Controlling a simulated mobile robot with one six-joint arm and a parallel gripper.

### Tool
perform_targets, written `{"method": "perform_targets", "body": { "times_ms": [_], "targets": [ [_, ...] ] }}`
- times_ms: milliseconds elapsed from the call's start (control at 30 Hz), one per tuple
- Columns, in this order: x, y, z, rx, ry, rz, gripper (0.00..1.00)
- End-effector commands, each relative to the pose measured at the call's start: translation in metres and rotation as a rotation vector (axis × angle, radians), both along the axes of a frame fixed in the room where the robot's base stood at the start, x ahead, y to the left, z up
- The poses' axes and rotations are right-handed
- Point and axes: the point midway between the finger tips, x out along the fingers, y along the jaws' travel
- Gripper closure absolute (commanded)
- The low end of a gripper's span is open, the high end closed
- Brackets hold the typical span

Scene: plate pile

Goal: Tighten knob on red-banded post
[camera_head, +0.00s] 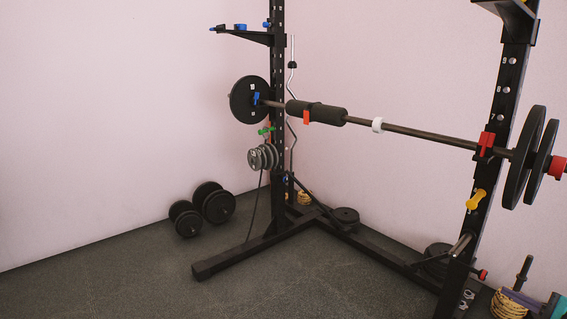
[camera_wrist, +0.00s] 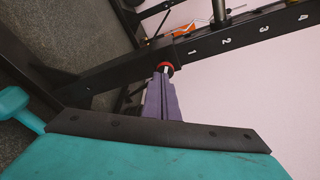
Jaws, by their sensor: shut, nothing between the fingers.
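My gripper (camera_head: 513,294) is at the lower right of the head view, near the foot of the right black post (camera_head: 497,120). In the wrist view its purple fingers (camera_wrist: 163,85) are shut with nothing between them. The fingertips overlap the ring in the picture; contact cannot be told. A red-ringed knob (camera_head: 482,275) also shows low beside the right post in the head view. A yellow knob (camera_head: 475,199) sits higher on that post.
A barbell (camera_head: 400,130) spans the rack, with plates (camera_head: 524,158) on its right end. Yellow coils (camera_head: 508,304) lie near my gripper. Dumbbells (camera_head: 203,208) stand at the left. The floor (camera_head: 120,285) at front left is clear.

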Motion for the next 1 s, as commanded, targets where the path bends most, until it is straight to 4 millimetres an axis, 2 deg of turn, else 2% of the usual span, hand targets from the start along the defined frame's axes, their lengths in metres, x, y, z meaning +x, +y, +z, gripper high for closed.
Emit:
{"method": "perform_targets", "body": {
  "times_ms": [700, 1000],
  "targets": [
    [0.047, 0.038, 0.001, 0.000, 0.000, 0.001, 1.00],
    [0.052, 0.043, 0.000, 0.000, 0.000, 0.001, 1.00]
  ]
}}
